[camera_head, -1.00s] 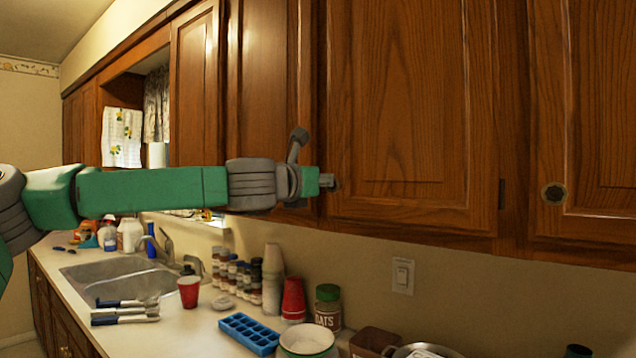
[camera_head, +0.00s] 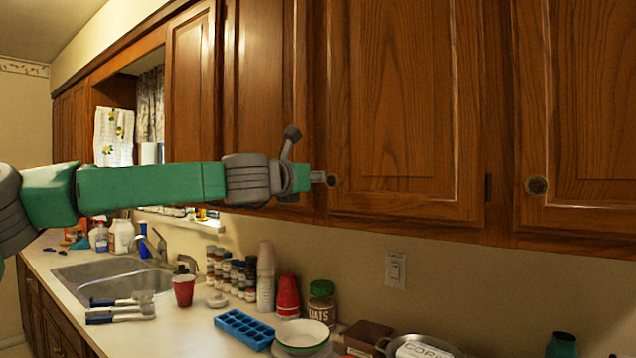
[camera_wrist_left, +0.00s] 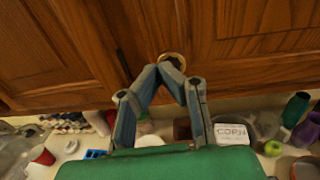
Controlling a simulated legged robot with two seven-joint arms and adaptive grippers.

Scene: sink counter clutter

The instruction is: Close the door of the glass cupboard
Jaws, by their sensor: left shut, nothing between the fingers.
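The cupboard is brown wood, and no glass shows in its doors. The middle door (camera_head: 405,110) looks flush with its frame, as far as I can tell. Its small round knob (camera_head: 333,180) sits at the lower left corner. My left gripper (camera_head: 322,177) is at this knob, its fingers shut with nothing between them. In the left wrist view its fingertips (camera_wrist_left: 172,68) meet just below the brassy knob (camera_wrist_left: 172,59); whether they touch it I cannot tell. My right gripper is not in view.
Another door (camera_head: 590,100) with a knob (camera_head: 536,185) is at the right, looking shut. Below, the counter holds a blue ice tray (camera_head: 244,329), a white bowl (camera_head: 302,334), an oats jar (camera_head: 321,304), red cups (camera_head: 288,296) and spice jars. The sink (camera_head: 110,278) is at the left.

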